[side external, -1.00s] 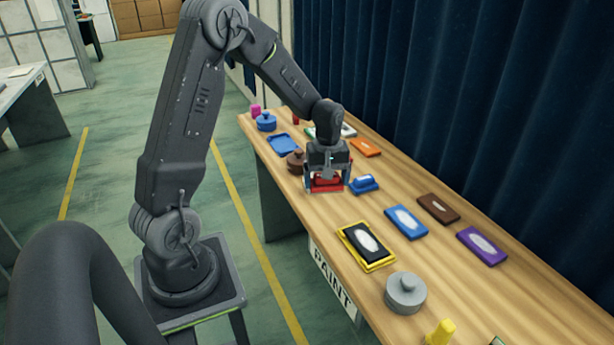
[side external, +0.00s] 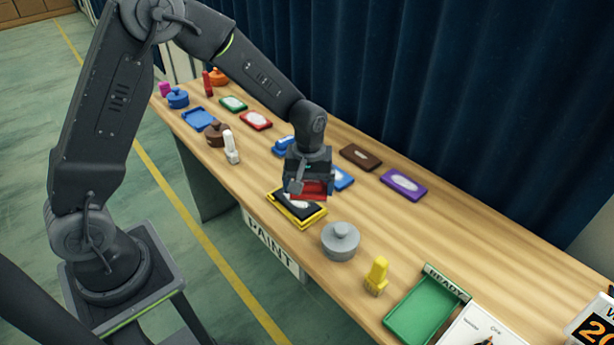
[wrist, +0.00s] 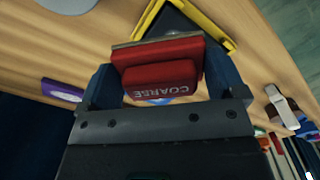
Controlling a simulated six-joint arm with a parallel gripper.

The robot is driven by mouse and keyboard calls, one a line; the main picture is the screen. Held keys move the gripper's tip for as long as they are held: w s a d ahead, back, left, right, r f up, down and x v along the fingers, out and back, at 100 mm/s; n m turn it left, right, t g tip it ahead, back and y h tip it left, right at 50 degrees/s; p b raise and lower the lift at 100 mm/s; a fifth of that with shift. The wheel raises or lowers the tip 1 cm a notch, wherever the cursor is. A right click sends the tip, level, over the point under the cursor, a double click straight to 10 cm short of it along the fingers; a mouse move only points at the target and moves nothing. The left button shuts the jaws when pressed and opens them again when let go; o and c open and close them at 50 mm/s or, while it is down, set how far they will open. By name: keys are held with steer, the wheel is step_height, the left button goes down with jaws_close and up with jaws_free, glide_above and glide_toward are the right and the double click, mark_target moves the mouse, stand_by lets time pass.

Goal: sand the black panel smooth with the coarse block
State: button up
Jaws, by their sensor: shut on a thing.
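My gripper (side external: 309,180) is shut on the red coarse block (side external: 312,190), just above and beside the black panel. In the wrist view the coarse block (wrist: 160,75) is marked COARSE and sits between my two fingers. The black panel (side external: 287,207) lies in a yellow frame (side external: 300,224) near the table's front edge, with a pale patch on it partly hidden by the gripper. The panel (wrist: 178,30) also shows in the wrist view beyond the block. The block looks raised above the panel; I cannot tell if they touch.
A grey lidded pot (side external: 340,241) stands just right of the frame. A blue panel (side external: 342,178), a brown panel (side external: 360,157) and a purple panel (side external: 403,185) lie behind. A yellow object (side external: 376,276) and a green READY tray (side external: 425,308) are farther right.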

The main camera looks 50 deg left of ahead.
mark_target(308, 210)
step_height(308, 210, down, 5)
steer(key=shift+a+f, duration=0.15)
steer(key=shift+a, duration=0.1)
steer(key=shift+a+f, duration=0.2)
steer(key=shift+a, duration=1)
steer(key=shift+c, duration=0.5)
steer(key=shift+a, duration=3.35)
steer(key=shift+d, duration=4.75)
steer(key=shift+r, duration=4.1)
